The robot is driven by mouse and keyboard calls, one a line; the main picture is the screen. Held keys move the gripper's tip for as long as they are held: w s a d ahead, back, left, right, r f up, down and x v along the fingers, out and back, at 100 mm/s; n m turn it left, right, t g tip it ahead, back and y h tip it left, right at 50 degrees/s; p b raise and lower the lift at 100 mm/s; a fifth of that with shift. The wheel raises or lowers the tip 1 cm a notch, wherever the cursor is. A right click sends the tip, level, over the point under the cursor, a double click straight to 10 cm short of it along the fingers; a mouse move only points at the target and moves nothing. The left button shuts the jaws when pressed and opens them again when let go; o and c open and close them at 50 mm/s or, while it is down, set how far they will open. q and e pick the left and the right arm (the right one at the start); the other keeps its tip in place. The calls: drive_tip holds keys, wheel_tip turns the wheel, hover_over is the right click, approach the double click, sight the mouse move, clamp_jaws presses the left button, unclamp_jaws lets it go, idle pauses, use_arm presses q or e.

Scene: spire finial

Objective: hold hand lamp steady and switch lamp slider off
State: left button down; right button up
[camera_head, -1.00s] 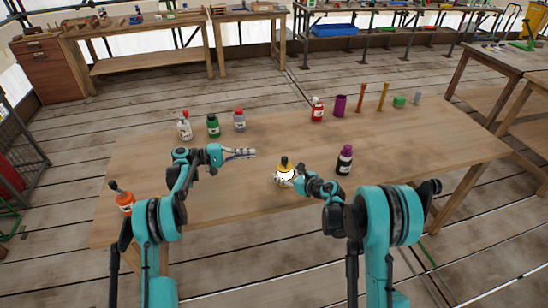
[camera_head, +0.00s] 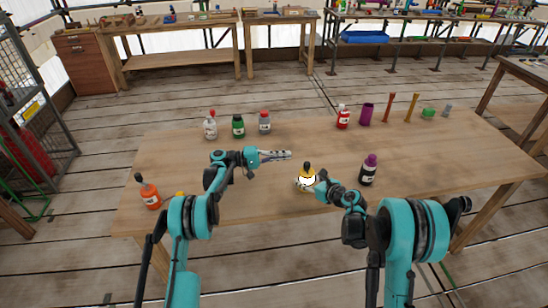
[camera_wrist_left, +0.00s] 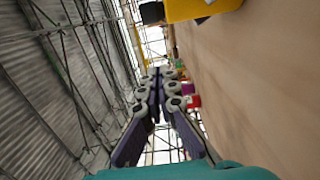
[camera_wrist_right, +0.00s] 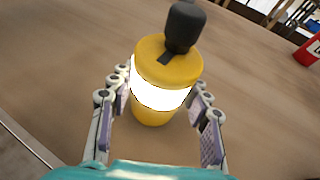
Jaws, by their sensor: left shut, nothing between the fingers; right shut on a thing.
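The hand lamp (camera_head: 307,180) stands upright near the table's front edge, yellow with a lit white band and a black knob on top. In the right wrist view the lamp (camera_wrist_right: 158,112) is between my right gripper's fingers, which are shut on it. A small dark strip on its yellow top may be the slider (camera_wrist_right: 166,58). My right gripper (camera_wrist_right: 160,100) also shows in the head view, reaching from the right. My left gripper (camera_head: 290,155) is shut and empty, up and left of the lamp, apart from it. Part of a yellow body, likely the lamp (camera_wrist_left: 195,9), shows in the left wrist view.
A purple-capped bottle (camera_head: 368,172) stands right of the lamp. White (camera_head: 210,128), green (camera_head: 238,127) and grey (camera_head: 264,124) bottles stand behind my left arm. An orange bottle (camera_head: 150,194) is at the left. A red bottle (camera_head: 343,118) and several small items line the back right.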

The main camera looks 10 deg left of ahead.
sight(307, 166)
use_arm(q)
drive_tip(key=s+d, duration=0.1)
drive_tip(key=d, duration=0.2)
drive_tip(key=s+d, duration=0.1)
drive_tip(key=d, duration=0.1)
drive_tip(key=shift+s+d, duration=0.15)
drive_tip(key=shift+s, duration=0.15)
drive_tip(key=shift+s, duration=0.1)
